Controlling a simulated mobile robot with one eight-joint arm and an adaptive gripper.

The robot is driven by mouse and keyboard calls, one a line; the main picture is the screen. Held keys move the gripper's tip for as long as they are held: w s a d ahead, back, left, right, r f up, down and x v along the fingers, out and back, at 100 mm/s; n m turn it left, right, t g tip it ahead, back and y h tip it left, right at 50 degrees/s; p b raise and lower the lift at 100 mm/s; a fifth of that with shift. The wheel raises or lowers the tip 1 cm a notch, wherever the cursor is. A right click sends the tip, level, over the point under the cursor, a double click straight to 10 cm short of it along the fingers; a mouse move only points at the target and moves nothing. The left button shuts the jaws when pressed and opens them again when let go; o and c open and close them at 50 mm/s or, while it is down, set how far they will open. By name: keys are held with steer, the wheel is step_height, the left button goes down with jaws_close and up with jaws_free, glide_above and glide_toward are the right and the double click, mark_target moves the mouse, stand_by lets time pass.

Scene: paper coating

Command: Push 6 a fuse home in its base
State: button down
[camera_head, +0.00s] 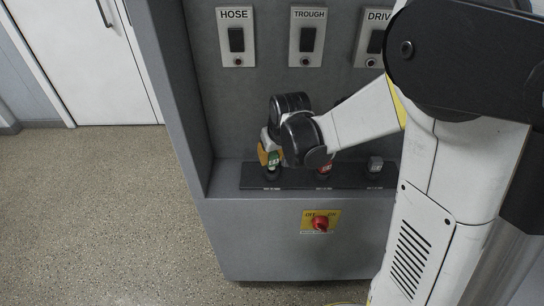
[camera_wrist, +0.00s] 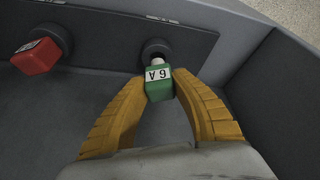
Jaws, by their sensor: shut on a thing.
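A green fuse (camera_wrist: 158,88) marked 6 A is between the yellow fingers of my gripper (camera_wrist: 160,82) in the wrist view. Its pale end points at a round dark base (camera_wrist: 156,48) on the black strip, and I cannot tell how deep it sits. In the head view my gripper (camera_head: 269,155) is at the left end of the strip, shut on the green fuse (camera_head: 273,160). The base (camera_head: 270,175) there is partly hidden by the fuse and gripper.
A red fuse (camera_wrist: 36,56) stands in another base beside the green one; it also shows in the head view (camera_head: 324,169). A grey fuse (camera_head: 375,164) stands further right. A red rotary switch (camera_head: 320,223) is below the ledge. A cabinet side wall (camera_wrist: 255,55) is close to my gripper.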

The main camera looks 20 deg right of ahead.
steer(key=shift+f+b, duration=1.05)
steer(key=shift+f, duration=0.3)
steer(key=c, duration=1.1)
jaws_free()
steer(key=shift+o, duration=0.2)
steer(key=shift+r, duration=0.1)
steer(key=v, duration=1.2)
steer(key=s+r+m+t, duration=0.1)
steer(key=s+r+t, duration=0.1)
steer(key=s, duration=1.3)
steer(key=shift+s+a+t, duration=0.15)
steer(key=shift+a+t, duration=0.05)
steer(key=shift+t, duration=0.1)
